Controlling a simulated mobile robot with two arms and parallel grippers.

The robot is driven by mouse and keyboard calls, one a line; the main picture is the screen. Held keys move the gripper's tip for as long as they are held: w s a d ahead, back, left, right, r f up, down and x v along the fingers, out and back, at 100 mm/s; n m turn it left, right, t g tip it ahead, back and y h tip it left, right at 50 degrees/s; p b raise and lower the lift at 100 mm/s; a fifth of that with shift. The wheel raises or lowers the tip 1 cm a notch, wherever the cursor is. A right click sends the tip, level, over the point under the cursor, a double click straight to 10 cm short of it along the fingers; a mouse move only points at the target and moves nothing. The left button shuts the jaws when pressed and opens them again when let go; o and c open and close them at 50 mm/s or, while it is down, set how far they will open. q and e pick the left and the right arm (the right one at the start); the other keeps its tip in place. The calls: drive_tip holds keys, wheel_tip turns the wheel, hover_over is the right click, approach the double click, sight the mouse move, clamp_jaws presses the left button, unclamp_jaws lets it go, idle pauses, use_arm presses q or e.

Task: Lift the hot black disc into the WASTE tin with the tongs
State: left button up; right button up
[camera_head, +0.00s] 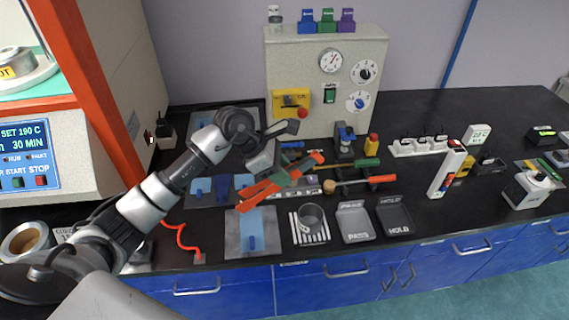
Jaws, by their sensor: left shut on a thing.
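My left gripper (281,176) is shut on an orange-armed tool (258,194), which looks like the tongs. It holds the tool slanted over the middle of the bench, and hides its centre. I cannot make out the hot black disc. My right gripper is not in view.
A rheometer (100,145) with a "SET 190 C" screen and orange frame stands at left. Two trays (355,223), (394,216) lie right of the tin. A control box (325,75) stands behind. A white stand (447,170) is at right. Bare bench lies between trays and stand.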

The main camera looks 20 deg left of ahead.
use_arm(q)
drive_tip(key=s+d+r+n+t+b, duration=0.1)
drive_tip(key=s+d+n, duration=0.1)
drive_tip(key=s, duration=0.9)
drive_tip(key=shift+d+r+n+t+y, duration=0.3)
drive_tip(key=shift+d+n+t+y, duration=0.1)
drive_tip(key=shift+d, duration=0.15)
